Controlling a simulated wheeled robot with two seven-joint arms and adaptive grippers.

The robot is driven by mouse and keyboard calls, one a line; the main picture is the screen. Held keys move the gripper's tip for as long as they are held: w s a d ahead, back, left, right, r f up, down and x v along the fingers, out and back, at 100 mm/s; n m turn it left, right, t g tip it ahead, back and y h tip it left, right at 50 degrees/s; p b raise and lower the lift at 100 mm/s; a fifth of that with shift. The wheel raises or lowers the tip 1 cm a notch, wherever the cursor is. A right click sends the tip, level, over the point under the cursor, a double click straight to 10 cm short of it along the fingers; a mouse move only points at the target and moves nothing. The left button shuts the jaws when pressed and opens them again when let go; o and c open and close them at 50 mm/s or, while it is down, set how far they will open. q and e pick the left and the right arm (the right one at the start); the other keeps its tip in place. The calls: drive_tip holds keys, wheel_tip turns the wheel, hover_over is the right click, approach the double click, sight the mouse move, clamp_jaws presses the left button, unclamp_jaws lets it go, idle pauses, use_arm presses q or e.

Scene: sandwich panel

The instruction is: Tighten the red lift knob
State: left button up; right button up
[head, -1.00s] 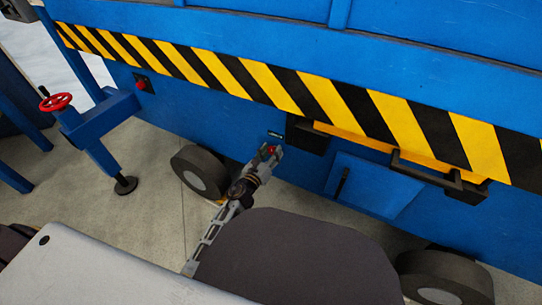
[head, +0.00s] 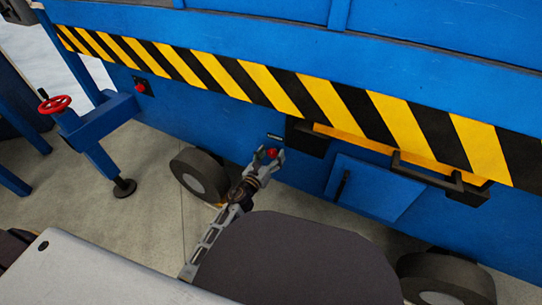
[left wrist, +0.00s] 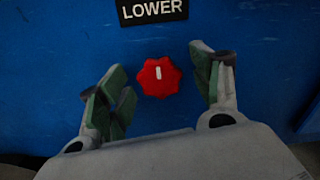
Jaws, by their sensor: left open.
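The red knob (left wrist: 158,78) is lobed and has a white line pointing nearly straight up. It sits on the blue panel under a black "LOWER" label (left wrist: 153,10) in the left wrist view. In the head view the knob (head: 271,153) is small, between my left fingers. My left gripper (left wrist: 159,64) is open. One green-padded finger is on each side of the knob, with a visible gap to it on both sides. The gripper also shows in the head view (head: 267,158). My right gripper is not in view.
A red handwheel (head: 55,104) tops a blue outrigger leg at left. A red button (head: 142,86) is on the panel. A wheel (head: 199,177) stands left of my gripper. A black handle (head: 427,174) and a blue flap (head: 375,188) are at right.

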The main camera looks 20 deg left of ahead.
use_arm(q)
drive_tip(key=shift+s, duration=0.2)
drive_tip(key=s+a, duration=0.2)
drive_tip(key=s, duration=0.9)
drive_tip(key=shift+s, duration=0.2)
idle(0.5)
drive_tip(key=shift+a, duration=0.1)
idle(0.5)
